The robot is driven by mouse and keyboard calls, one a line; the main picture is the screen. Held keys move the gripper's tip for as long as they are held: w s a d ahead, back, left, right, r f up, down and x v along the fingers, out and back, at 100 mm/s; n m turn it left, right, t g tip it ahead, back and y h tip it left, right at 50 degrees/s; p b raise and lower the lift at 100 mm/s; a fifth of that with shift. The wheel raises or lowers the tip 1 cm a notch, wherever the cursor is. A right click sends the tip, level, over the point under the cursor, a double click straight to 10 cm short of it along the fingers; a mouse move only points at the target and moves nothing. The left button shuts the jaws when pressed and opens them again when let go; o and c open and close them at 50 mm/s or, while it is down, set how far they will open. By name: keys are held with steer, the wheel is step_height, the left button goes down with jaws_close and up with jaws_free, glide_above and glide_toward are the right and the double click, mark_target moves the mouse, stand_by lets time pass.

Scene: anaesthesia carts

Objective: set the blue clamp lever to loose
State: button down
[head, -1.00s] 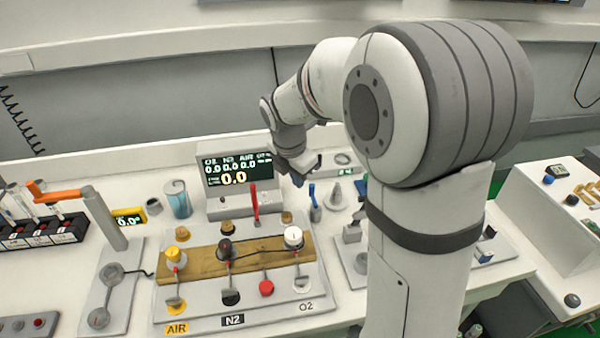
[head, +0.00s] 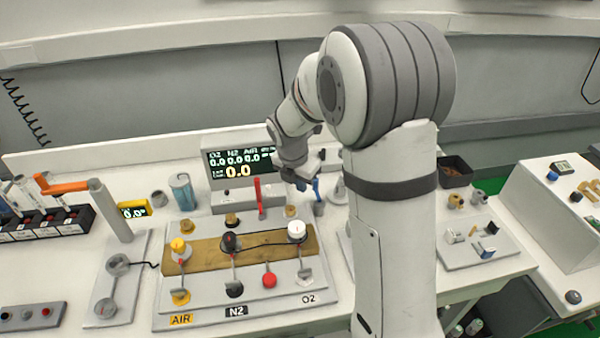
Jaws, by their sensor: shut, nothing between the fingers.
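The blue clamp lever (head: 317,189) stands roughly upright on a small grey post, behind the right end of the gas panel. My gripper (head: 301,184) points down just to the left of the lever, with its fingertips close to it. The fingers are small and dark here; they look shut with nothing held. I cannot tell whether they touch the lever.
A red lever (head: 259,196) stands to the left, before the display box (head: 240,170). The gas panel (head: 200,310) with yellow, black and white knobs lies in front. A grey cone (head: 338,190) stands close on the right.

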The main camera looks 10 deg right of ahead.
mark_target(318, 193)
steer(key=x, duration=0.4)
steer(key=shift+w+d+r+p, duration=0.25)
steer(key=shift+w+d+p, duration=0.25)
steer(key=shift+w+d, duration=0.9)
